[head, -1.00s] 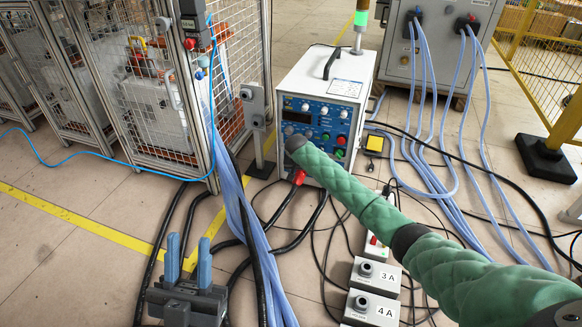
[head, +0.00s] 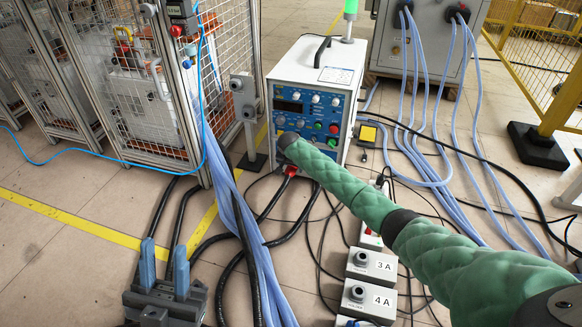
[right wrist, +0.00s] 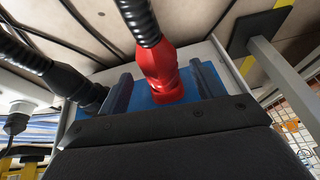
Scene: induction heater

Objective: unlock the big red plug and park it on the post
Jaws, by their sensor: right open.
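The big red plug (head: 291,171) sits at the low front of the white and blue heater unit (head: 316,100), a black cable running from it. In the right wrist view the red plug (right wrist: 160,72) is between the two dark fingers of my right gripper (right wrist: 165,88), which are apart. Whether they touch it I cannot tell. In the head view my right arm's end hides these fingers. A grey post (head: 244,105) stands left of the heater, beside the cage. My left gripper (head: 165,268) is open and empty at the lower left, its two blue fingers upright.
A black cable connector (right wrist: 88,92) lies close beside the right gripper. Grey boxes marked 3 A (head: 372,265) and 4 A (head: 366,299) stand on the floor under my right arm. Blue hoses (head: 250,240) and black cables cross the floor. A mesh cage (head: 130,80) stands at left.

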